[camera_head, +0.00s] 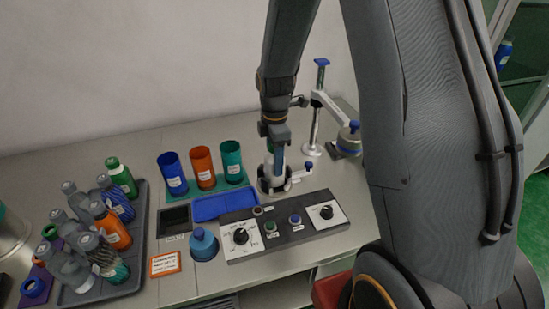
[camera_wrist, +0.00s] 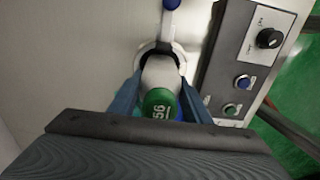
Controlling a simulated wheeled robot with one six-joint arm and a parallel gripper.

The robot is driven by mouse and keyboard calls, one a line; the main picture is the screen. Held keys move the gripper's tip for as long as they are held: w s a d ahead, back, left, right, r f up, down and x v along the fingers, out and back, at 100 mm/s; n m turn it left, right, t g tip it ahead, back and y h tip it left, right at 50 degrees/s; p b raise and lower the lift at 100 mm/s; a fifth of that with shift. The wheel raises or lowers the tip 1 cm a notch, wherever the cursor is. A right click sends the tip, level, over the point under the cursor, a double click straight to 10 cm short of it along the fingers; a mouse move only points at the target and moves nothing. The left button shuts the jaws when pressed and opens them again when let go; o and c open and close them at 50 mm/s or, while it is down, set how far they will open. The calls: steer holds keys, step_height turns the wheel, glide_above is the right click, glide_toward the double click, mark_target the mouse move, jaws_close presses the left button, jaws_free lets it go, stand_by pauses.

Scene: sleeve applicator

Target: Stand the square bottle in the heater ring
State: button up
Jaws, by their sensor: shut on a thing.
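My gripper (camera_head: 277,158) points down over the heater ring (camera_head: 265,187), its blue fingers on either side of a bottle. In the wrist view, my gripper (camera_wrist: 160,99) is shut on this bottle (camera_wrist: 159,72), which has a pale grey body and a green cap marked 56. The heater ring (camera_wrist: 146,48) shows as a white and dark collar around or just beyond the bottle's lower part. The bottle looks about upright and in line with the ring. Its base is hidden, so I cannot tell whether it rests inside.
A control panel (camera_head: 292,243) with knobs and buttons stands in front of the ring. Blue, orange and teal cups (camera_head: 204,168) stand left of it, behind a blue tray (camera_head: 212,207). A dark tray (camera_head: 148,217) of several bottles is at left. A clamp stand (camera_head: 317,110) rises behind.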

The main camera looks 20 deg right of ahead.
steer(key=shift+f, duration=0.35)
steer(key=o, duration=1.9)
steer(key=shift+r, duration=0.15)
steer(key=shift+r+p, duration=3.15)
steer(key=shift+r, duration=1.25)
